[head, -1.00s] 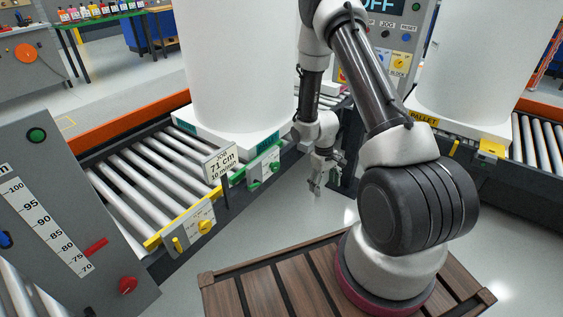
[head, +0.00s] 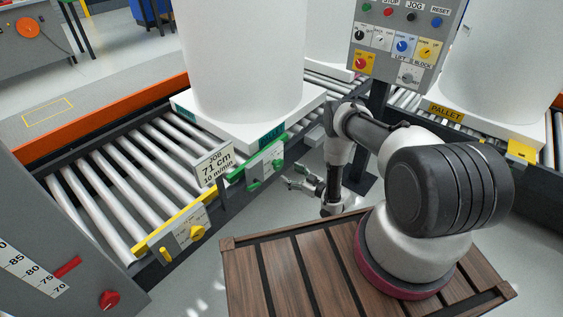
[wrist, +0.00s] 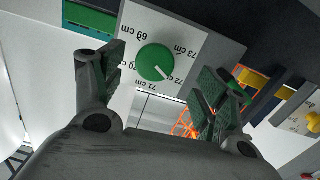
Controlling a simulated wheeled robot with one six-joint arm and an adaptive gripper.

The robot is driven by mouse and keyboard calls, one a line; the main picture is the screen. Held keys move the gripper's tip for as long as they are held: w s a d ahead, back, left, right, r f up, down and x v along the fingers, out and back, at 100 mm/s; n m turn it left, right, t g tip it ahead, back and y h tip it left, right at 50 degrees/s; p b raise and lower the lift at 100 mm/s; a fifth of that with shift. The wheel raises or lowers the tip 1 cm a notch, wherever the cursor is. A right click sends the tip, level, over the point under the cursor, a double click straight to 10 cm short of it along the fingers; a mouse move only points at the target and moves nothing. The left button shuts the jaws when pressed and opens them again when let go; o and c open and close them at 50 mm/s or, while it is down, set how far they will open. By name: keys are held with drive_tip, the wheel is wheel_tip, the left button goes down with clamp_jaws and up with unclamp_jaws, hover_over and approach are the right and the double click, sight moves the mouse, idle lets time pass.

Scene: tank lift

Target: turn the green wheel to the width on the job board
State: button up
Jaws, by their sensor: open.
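The green wheel (head: 281,166) sits on a plate at the near edge of the conveyor. In the wrist view the wheel (wrist: 154,61) is a round green knob on a white scale from 69 to 73 cm, and its white mark points to the lower right, between 71 and 72 cm, nearer 72. The job board (head: 214,164) reads 71 cm and 10 m/min. My gripper (head: 292,177) is open and empty, just right of the green plate and pointing at it. In the wrist view its fingers (wrist: 160,78) stand either side of the wheel, apart from it.
A green lever (head: 253,186) is left of the wheel. A yellow plate with a yellow knob (head: 198,232) lies nearer. A control panel (head: 400,45) is at the back right. Floor is clear below my gripper.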

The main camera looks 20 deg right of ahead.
sight(280, 165)
drive_tip(key=shift+w+a+r+t, duration=0.2)
drive_tip(key=shift+w+r+t, duration=0.25)
drive_tip(key=shift+r, duration=0.25)
drive_tip(key=x, duration=0.7)
drive_tip(key=c, duration=1.1)
